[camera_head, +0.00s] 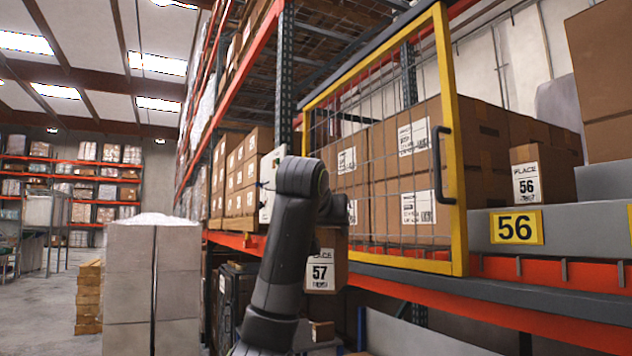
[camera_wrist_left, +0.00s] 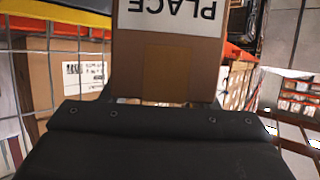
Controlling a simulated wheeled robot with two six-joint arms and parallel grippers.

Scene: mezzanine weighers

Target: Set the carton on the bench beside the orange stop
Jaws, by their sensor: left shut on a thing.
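A brown carton (camera_head: 335,262) with a white label reading 57 hangs in front of the rack, below the wrist of my left arm. My left gripper (camera_wrist_left: 163,98) is shut on this carton; its dark fingers lie at the two sides of it in the left wrist view. There the carton (camera_wrist_left: 168,72) shows brown tape and a white label with PLACE upside down. In the head view my own arm hides part of the carton and the fingertips. I cannot make out a bench or a separate orange stop in either view. My right gripper is not in view.
A yellow-framed mesh gate (camera_head: 455,150) stands before large stacked cartons (camera_head: 400,175). A carton labelled 56 (camera_head: 545,175) sits on the shelf by a yellow 56 sign (camera_head: 516,227). An orange-red beam (camera_head: 550,270) runs along the rack. A wrapped pallet load (camera_head: 130,285) stands left.

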